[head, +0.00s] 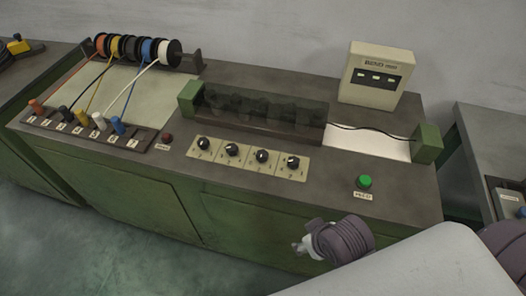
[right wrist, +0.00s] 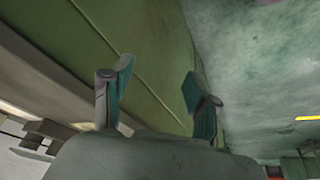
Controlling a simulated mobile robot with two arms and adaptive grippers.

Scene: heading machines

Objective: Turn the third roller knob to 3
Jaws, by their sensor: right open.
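Four black roller knobs stand in a row on cream plates on the machine's top. The third roller knob (head: 263,156) is second from the right in the head view; its exact setting is too small to read. My right gripper (head: 302,246) is in front of the machine, below and to the right of the knobs, apart from them. In the right wrist view, its two teal-padded fingers (right wrist: 158,84) are apart with nothing between them. The green cabinet side (right wrist: 145,35) lies beyond the fingers. The knobs are not in that view. My left gripper is not in view.
A green button (head: 365,181) sits right of the knobs. A dark roller housing (head: 262,112) stands behind them, with a display box (head: 378,78) at the back. Coloured wires run from spools (head: 137,48) to clips at left. A red button (head: 167,137) is left of the knobs.

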